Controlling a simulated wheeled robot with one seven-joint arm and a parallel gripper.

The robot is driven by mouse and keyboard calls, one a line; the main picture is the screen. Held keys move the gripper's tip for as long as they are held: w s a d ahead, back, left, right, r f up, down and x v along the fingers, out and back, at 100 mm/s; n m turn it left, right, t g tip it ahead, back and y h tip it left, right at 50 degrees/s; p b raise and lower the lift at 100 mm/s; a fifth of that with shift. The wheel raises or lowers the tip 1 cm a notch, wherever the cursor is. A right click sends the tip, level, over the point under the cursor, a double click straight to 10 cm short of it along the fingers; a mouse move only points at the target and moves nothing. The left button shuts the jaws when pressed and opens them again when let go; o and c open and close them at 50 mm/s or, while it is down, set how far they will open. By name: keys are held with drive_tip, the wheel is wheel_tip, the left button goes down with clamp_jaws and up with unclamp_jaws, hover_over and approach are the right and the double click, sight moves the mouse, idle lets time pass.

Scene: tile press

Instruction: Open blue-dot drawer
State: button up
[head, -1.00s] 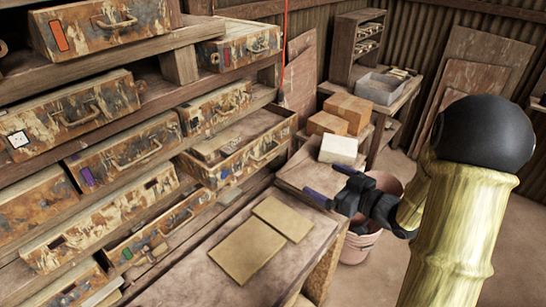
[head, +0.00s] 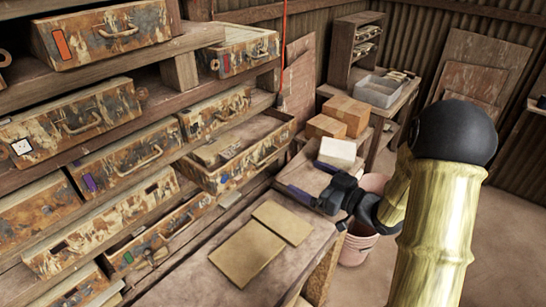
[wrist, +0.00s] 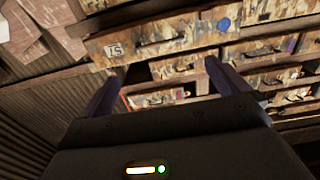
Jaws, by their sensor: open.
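The blue-dot drawer (wrist: 165,38) shows in the wrist view with a round blue dot at its right end and a pale marked plate at its left. In the head view, the drawer with a small bluish mark (head: 235,165) appears to be the same one; it stands pulled out, its inside showing. Its handle is on the front face. My gripper (head: 311,181) is open and empty, to the right of this drawer and apart from it. In the wrist view my two fingers (wrist: 163,84) are spread, with the drawer front beyond them.
Other drawers fill the rack, including a partly open green-marked one (head: 155,240). A bench (head: 205,285) with two flat tan boards (head: 248,253) lies below. Cardboard boxes (head: 345,113), a white block (head: 337,152) and a pink bucket (head: 358,248) are near my arm. Open floor lies right.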

drive_tip(key=p+x, duration=0.3)
drive_tip(key=x, duration=0.9)
drive_tip(key=shift+w+a+p, duration=0.2)
drive_tip(key=shift+p, duration=0.15)
drive_tip(key=shift+c, duration=0.2)
